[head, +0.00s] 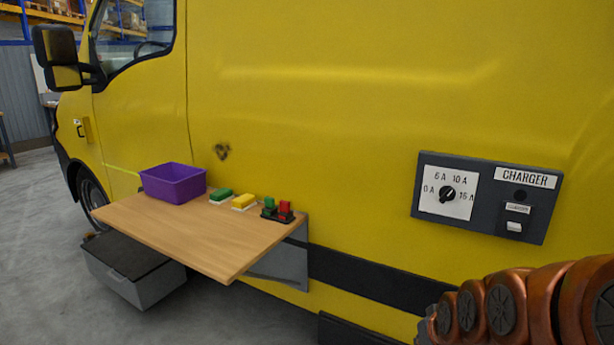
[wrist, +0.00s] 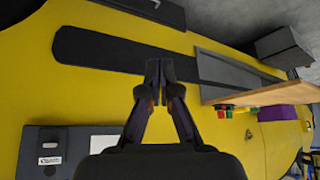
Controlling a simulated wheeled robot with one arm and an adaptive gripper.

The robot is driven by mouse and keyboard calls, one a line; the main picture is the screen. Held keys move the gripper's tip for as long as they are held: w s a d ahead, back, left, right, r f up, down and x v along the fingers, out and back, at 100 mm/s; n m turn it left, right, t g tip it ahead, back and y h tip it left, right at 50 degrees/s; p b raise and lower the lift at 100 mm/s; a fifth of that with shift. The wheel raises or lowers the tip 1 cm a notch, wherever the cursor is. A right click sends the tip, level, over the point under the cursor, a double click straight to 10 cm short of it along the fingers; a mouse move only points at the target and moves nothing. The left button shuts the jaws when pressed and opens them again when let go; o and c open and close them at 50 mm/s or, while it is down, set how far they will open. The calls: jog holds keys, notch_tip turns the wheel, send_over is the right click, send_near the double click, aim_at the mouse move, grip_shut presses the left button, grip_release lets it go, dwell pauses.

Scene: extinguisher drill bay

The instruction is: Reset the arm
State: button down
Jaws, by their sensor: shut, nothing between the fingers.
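My arm (head: 530,305), copper with dark caps, enters the head view at the lower right, in front of the yellow van's side. My gripper is outside the head view. In the wrist view my gripper (wrist: 155,70) is black, with its fingertips together and nothing between them. Behind its tips in that picture are the van's yellow side (wrist: 105,95) and a dark strip. How far the tips are from the van I cannot tell.
A charger panel (head: 486,197) with a dial is on the van (head: 330,90). A wooden shelf (head: 190,235) sticks out, holding a purple bin (head: 173,184), green and yellow blocks (head: 243,201) and a small red-green device (head: 278,210). A grey box (head: 133,275) sits below.

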jog(key=s+a+r+g+p, duration=0.2)
jog(key=s+r+g+p, duration=0.2)
jog(key=s, duration=0.8)
jog(key=s+a+r+g+p, duration=0.2)
jog(key=s+r+g+p, duration=0.1)
jog(key=s, duration=1)
jog(key=shift+s+r+g+p, duration=0.25)
jog(key=shift+r+g+p, duration=0.1)
jog(key=shift+r+g, duration=0.35)
